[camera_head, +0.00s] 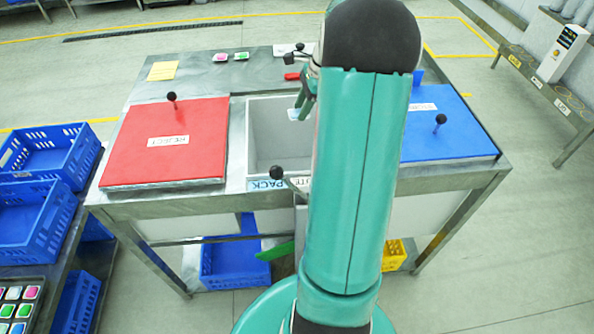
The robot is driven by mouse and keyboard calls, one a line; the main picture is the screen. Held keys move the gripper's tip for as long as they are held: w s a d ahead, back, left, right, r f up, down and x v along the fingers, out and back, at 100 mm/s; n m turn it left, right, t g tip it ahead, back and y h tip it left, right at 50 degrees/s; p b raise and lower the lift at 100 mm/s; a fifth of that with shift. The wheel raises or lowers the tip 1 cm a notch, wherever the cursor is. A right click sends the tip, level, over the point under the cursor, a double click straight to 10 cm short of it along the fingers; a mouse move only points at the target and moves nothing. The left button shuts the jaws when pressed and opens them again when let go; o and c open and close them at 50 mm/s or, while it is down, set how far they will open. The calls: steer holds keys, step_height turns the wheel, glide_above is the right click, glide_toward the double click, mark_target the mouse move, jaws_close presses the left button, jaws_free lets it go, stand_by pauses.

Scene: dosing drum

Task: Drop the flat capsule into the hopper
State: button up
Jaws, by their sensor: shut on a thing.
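My gripper (304,98) shows only partly past the left edge of my arm, over the far right part of the open grey bin. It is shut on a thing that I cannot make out. My arm hides most of the gripper and the middle right of the bench. The open grey bin (262,120) sits in the bench between a red lid (190,120) and a blue lid (455,125). I cannot tell whether this bin is the hopper. A pink piece (220,57) and a green piece (241,56) lie at the back of the bench.
Black-knobbed handles stand on both lids, and a black-knobbed lever (277,172) rises at the bin's front. Blue crates (35,210) and a tray of coloured pieces (15,280) are at left.

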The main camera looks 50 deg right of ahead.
steer(key=shift+w+a+f, duration=0.1)
steer(key=shift+a+f, duration=0.05)
steer(key=shift+f, duration=1.95)
steer(key=o, duration=1)
steer(key=v, duration=1.4)
steer(key=shift+w, duration=0.15)
